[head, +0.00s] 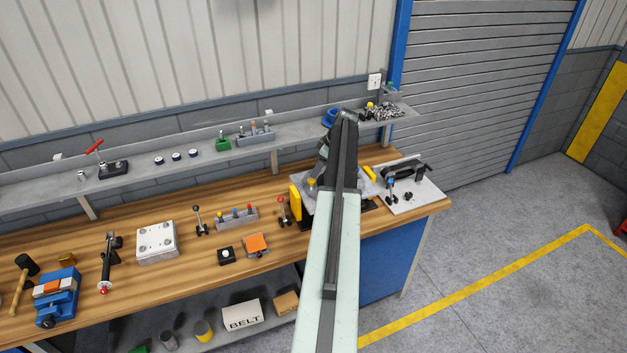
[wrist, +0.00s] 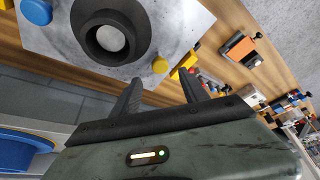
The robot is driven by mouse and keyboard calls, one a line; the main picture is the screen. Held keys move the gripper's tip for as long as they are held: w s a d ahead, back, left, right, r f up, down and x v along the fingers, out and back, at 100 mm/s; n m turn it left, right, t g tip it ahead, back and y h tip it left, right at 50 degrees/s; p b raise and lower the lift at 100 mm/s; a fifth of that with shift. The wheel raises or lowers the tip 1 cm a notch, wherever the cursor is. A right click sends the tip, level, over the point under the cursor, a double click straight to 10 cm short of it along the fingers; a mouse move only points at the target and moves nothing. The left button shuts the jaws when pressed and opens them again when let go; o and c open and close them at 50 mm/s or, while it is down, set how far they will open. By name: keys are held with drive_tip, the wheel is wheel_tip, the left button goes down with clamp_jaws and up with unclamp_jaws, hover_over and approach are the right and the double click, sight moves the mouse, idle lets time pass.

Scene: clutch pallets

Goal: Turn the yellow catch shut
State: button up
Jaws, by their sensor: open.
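A pale metal plate (wrist: 170,22) with a black ring (wrist: 108,38) on it fills the top of the wrist view. A round yellow knob (wrist: 160,65), which looks like the yellow catch, sits at the plate's edge. The knob also shows in the head view (head: 311,182), beside my arm. My gripper (wrist: 161,78) is open and empty, its dark fingers pointing toward the knob, which appears just beyond and between the tips. I cannot tell whether they touch it. In the head view my arm hides most of the plate and ring.
A blue round knob (wrist: 36,12) is at the plate's other side. Yellow blocks (head: 295,203) (head: 370,173) flank the plate. A shelf (head: 290,134) runs behind the wooden bench (head: 180,262).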

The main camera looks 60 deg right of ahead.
sight(312, 180)
drive_tip(key=b+x, duration=0.4)
drive_tip(key=x, duration=0.1)
drive_tip(key=shift+f, duration=0.3)
drive_tip(key=shift+w+f+b, duration=0.25)
drive_tip(key=shift+f+b, duration=0.1)
drive_tip(key=shift+b, duration=0.05)
drive_tip(key=shift+r, duration=0.1)
drive_tip(key=shift+a, duration=0.15)
clamp_jaws()
